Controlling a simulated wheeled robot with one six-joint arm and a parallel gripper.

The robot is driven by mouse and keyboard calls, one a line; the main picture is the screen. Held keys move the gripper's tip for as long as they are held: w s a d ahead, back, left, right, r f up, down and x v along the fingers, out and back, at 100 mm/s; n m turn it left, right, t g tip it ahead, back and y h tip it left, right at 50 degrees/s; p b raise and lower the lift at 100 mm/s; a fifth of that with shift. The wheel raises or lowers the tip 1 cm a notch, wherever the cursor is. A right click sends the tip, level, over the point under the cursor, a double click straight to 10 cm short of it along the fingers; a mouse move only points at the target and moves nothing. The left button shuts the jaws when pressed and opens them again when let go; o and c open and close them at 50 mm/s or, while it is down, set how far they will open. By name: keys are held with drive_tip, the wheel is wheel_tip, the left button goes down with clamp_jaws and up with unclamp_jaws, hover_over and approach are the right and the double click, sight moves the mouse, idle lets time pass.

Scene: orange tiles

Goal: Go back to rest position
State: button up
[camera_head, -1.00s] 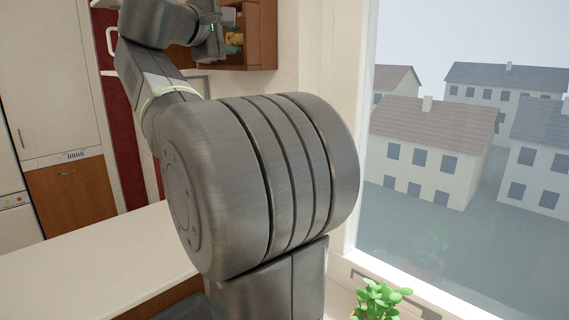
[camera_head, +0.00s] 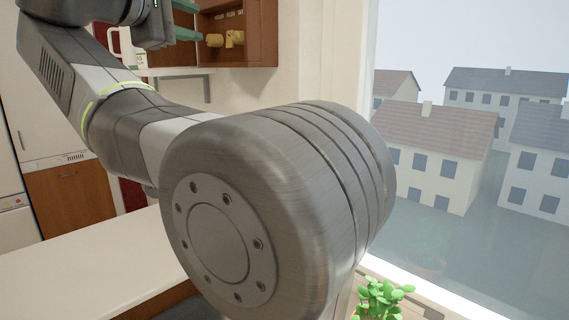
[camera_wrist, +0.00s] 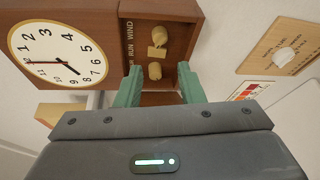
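My gripper (camera_wrist: 160,86) has two green fingers that stand apart in the wrist view, with nothing held between them. Behind the gap is a wooden clock cabinet (camera_wrist: 110,14) with a round white dial (camera_wrist: 60,55). Yellowish knobs (camera_wrist: 157,52) sit on the cabinet beside lettering, and they appear beyond the fingertips rather than gripped. In the head view, the gripper (camera_head: 188,20) shows at the top, next to the wooden cabinet (camera_head: 262,30). My large grey arm joint fills the middle of that view.
A counter (camera_head: 90,255) lies at lower left. A white jug (camera_head: 126,50) stands near a shelf (camera_head: 185,72) below the cabinet. A green plant (camera_head: 382,298) is by the window at lower right. Wall signs (camera_wrist: 283,45) hang right of the cabinet in the wrist view.

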drive_tip(key=p+x, duration=0.2)
drive_tip(key=x, duration=1.1)
drive_tip(key=shift+w+d+r, duration=0.15)
drive_tip(key=shift+w+d, duration=0.1)
drive_tip(key=shift+w+a+r+n+p, duration=0.1)
drive_tip(key=shift+n+p, duration=0.2)
drive_tip(key=shift+p, duration=0.45)
drive_tip(key=shift+s+a+r+n+g+p, duration=0.15)
drive_tip(key=shift+s+n+g+p, duration=0.1)
drive_tip(key=shift+n+g+p, duration=0.5)
drive_tip(key=shift+w+n+p, duration=0.15)
drive_tip(key=shift+n+p, duration=0.4)
drive_tip(key=shift+p, duration=0.45)
drive_tip(key=n+g+h+p, duration=0.1)
drive_tip(key=n+p, duration=0.1)
drive_tip(key=p, duration=0.1)
drive_tip(key=shift+r+n+g, duration=0.1)
drive_tip(key=shift+n+g, duration=0.15)
drive_tip(key=shift+n, duration=0.05)
drive_tip(key=shift+a, duration=0.25)
drive_tip(key=b, duration=0.1)
approach(235, 35)
drive_tip(key=shift+s+a+r, duration=0.2)
drive_tip(key=shift+s+a, duration=0.1)
drive_tip(key=shift+s, duration=0.15)
